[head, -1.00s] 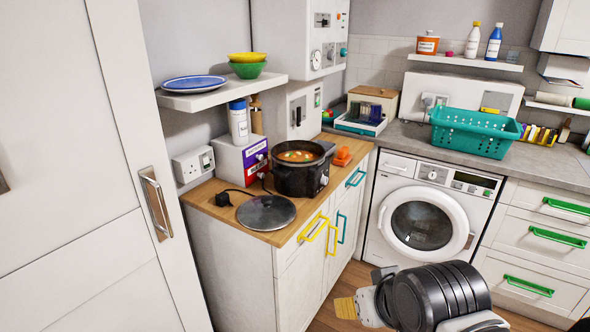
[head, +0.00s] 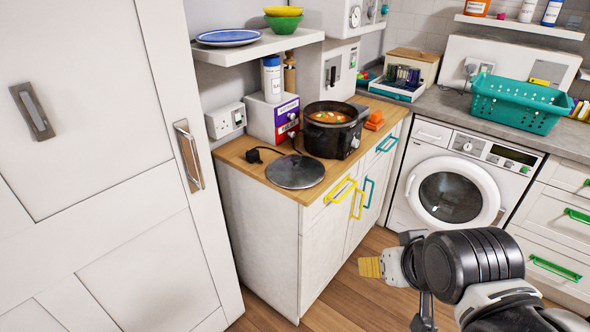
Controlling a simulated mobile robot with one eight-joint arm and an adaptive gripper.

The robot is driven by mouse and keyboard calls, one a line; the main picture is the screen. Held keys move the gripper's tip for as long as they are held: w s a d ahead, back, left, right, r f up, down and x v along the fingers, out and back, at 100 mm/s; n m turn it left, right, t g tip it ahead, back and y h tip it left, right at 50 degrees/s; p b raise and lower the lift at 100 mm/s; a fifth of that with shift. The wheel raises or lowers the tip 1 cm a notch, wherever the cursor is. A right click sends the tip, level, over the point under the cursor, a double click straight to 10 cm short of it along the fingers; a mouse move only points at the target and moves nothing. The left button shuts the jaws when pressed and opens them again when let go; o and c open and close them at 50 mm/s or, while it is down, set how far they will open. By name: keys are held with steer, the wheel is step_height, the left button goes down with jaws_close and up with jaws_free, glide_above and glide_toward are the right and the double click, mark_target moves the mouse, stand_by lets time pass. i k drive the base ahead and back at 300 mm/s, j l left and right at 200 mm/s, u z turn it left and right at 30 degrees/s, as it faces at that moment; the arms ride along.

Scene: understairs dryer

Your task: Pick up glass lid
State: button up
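The glass lid (head: 296,172) is a round, dark, see-through disc with a light rim and a small knob. In the head view it lies flat on the wooden counter (head: 246,159) near its front left corner. A black slow cooker (head: 330,137) with orange and green food in it stands open behind the lid. My gripper (head: 369,267) shows at the lower right, in front of the cabinet and below counter height, well apart from the lid. Only its yellowish finger pad shows clearly, so its opening cannot be judged.
A black plug (head: 254,156) with a cable lies left of the lid. A purple and white box (head: 275,120) stands behind it, under a shelf (head: 257,47) with a blue plate and bowls. Yellow handles (head: 340,190) stick out from the cabinet front. A tall white door (head: 100,150) stands at the left.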

mark_target(293, 171)
steer(key=i+u, duration=0.2)
steer(key=i, duration=0.4)
steer(key=i+l+u, duration=0.2)
steer(key=i, duration=0.35)
steer(key=j, duration=0.1)
